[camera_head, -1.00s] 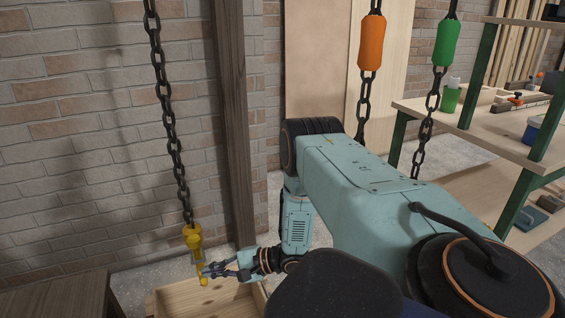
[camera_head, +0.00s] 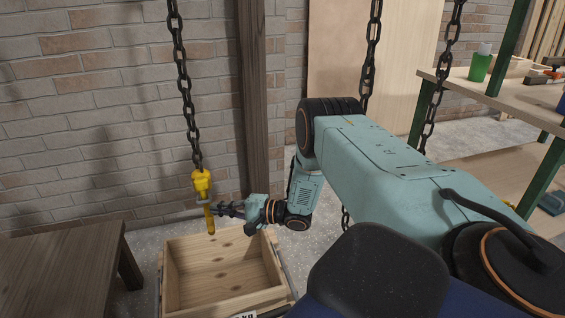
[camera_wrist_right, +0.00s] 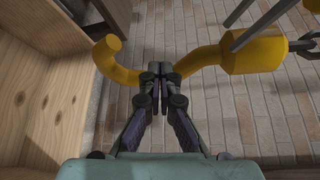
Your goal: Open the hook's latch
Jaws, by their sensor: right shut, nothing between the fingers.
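A yellow hook (camera_head: 203,184) hangs from a dark chain (camera_head: 184,85) in front of the brick wall. My right gripper (camera_head: 222,208) is beside the hook's lower part, on its right side. In the right wrist view the fingers (camera_wrist_right: 158,73) are shut together with nothing between them. The hook's curved tip (camera_wrist_right: 112,62) shows left of the fingers and its thick body (camera_wrist_right: 255,52) right of them. The fingers cover part of the hook between; I cannot make out the latch or whether they touch it. My left gripper is not in view.
An open wooden crate (camera_head: 172,298) stands on the floor below the hook. A dark wooden table (camera_head: 60,262) is at the left. A wooden post (camera_head: 253,90) stands behind. More chains (camera_head: 369,65) hang beyond my right arm; shelving (camera_head: 500,95) is at the right.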

